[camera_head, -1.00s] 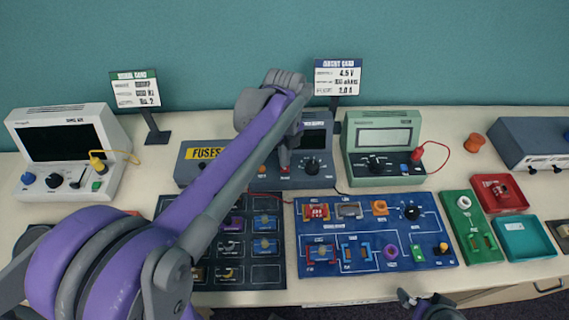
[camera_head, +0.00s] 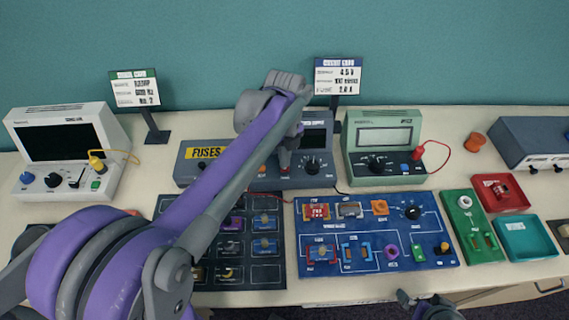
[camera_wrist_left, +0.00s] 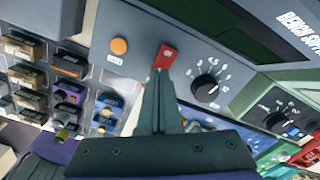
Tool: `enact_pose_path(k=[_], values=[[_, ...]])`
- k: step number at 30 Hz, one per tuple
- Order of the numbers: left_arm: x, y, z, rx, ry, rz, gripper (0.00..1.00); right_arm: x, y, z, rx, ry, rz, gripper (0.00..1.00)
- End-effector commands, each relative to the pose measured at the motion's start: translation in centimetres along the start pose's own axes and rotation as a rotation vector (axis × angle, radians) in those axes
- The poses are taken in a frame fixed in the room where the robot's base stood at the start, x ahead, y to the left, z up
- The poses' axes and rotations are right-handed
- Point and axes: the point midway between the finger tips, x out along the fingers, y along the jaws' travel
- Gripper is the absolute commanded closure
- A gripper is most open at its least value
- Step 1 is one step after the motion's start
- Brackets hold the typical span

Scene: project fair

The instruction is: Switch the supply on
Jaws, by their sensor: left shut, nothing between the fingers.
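The bench supply (camera_head: 318,133) is a grey-blue box with a dark display and a black knob (camera_head: 312,165). It stands at the back of the table, partly hidden by my left arm. In the left wrist view its red switch (camera_wrist_left: 167,56) sits on the sloped front, between an orange button (camera_wrist_left: 119,46) and the black knob (camera_wrist_left: 210,87). My left gripper (camera_wrist_left: 158,78) is shut and empty, its fingertips right at the red switch's lower end; I cannot tell whether they touch. My right gripper (camera_head: 425,303) shows only in part at the bottom edge; its jaws are unclear.
A green meter (camera_head: 382,140) stands right of the supply, a white instrument (camera_head: 65,150) at far left. A blue circuit board (camera_head: 430,225) and a dark fuse board (camera_head: 265,275) lie in front. Red (camera_head: 517,205) and teal (camera_head: 540,250) trays lie at right.

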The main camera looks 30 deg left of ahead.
Motion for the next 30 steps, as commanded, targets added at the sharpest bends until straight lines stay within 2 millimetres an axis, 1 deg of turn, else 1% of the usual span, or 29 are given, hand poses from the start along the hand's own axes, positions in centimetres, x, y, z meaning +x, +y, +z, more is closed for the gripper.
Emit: enact_pose_path(k=[23, 26, 30], values=[[1.2, 0.0, 0.0, 0.0, 0.0, 0.0, 1.0, 0.7, 0.0, 0.6, 0.0, -0.004, 0.0, 0.0], [1.1, 0.0, 0.0, 0.0, 0.0, 0.0, 1.0, 0.6, 0.0, 0.5, 0.0, -0.004, 0.0, 0.0], [0.4, 0.0, 0.0, 0.0, 0.0, 0.0, 1.0, 0.2, 0.0, 0.2, 0.0, -0.002, 0.0, 0.0]])
